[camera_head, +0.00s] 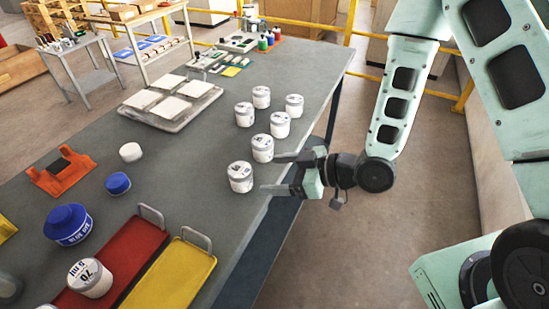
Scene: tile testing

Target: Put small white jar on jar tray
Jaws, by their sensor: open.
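My gripper (268,172) is open and empty at the right edge of the grey table, its fingers pointing left. The nearest labelled white jar (240,178) stands upright just left of the fingertips. Another labelled white jar (262,149) stands just beyond the upper finger. A small plain white jar (131,152) stands farther left, near the table's middle. A red tray (135,246) with a metal handle lies at the front and holds a larger white jar (90,278). A yellow tray (185,272) beside it is empty. I cannot tell which tray is the jar tray.
Several more white jars (244,114) stand behind the near ones. A small blue jar (118,183), a large blue jar (68,225) and an orange holder (62,178) are at left. A tray of white tiles (173,121) lies behind. The table between jars and trays is clear.

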